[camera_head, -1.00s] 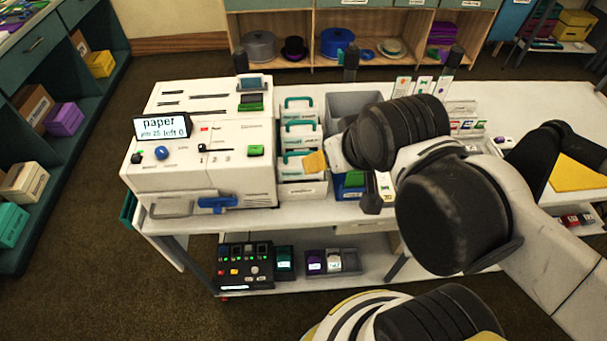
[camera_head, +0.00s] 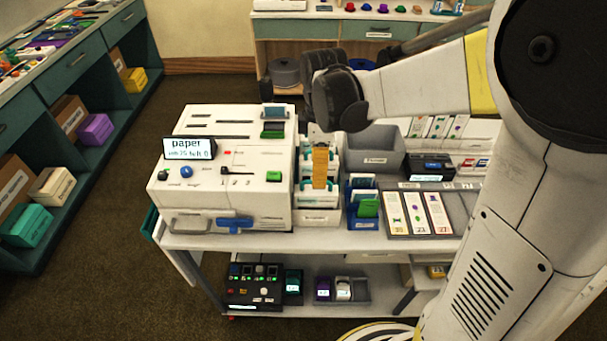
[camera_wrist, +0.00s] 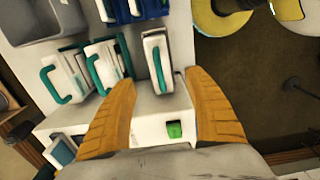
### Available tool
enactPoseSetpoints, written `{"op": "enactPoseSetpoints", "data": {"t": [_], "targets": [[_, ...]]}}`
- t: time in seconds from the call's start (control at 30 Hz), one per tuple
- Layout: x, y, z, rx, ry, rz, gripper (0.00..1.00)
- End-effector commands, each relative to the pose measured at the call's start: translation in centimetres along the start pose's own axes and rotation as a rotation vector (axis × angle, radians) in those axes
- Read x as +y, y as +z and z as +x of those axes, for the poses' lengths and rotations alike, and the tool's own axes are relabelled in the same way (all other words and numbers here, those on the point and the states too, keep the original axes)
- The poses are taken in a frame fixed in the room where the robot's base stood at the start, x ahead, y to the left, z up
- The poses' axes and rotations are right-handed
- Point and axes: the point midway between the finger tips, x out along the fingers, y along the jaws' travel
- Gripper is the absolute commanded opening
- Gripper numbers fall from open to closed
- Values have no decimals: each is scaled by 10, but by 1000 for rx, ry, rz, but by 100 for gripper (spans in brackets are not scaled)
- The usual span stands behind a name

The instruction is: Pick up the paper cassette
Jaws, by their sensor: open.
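White cassettes with teal handles stand in a white rack (camera_head: 318,219) beside the white machine (camera_head: 225,165). The wrist view shows three: one (camera_wrist: 157,62) alone on the right, and another two, a middle one (camera_wrist: 108,66) and a left one (camera_wrist: 66,76). Their labels are not readable, so I cannot tell which holds paper. My gripper (camera_wrist: 160,78) is open, pointing down over the rack. Its orange fingers lie on either side of the right-hand cassette, with nothing gripped. In the head view, an orange finger (camera_head: 320,168) hides part of the cassettes.
The machine's display (camera_head: 189,148) reads "paper" and "left 0". A grey bin (camera_head: 376,160) stands right behind the rack. A blue holder (camera_head: 362,215) and a tray of cards (camera_head: 420,212) are to the right. A lower shelf holds small devices.

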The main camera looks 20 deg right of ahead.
Motion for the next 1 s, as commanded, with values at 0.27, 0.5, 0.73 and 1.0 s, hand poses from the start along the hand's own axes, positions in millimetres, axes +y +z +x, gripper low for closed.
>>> {"op": "enactPoseSetpoints", "data": {"t": [0.27, 0.5, 0.73, 1.0], "targets": [[0, 0, 40, 1, 2, 2, 61], [0, -2, 63, 1, 2, 3, 61], [0, -3, 93, 1, 3, 4, 61], [0, -3, 92, 1, 3, 4, 41]]}}
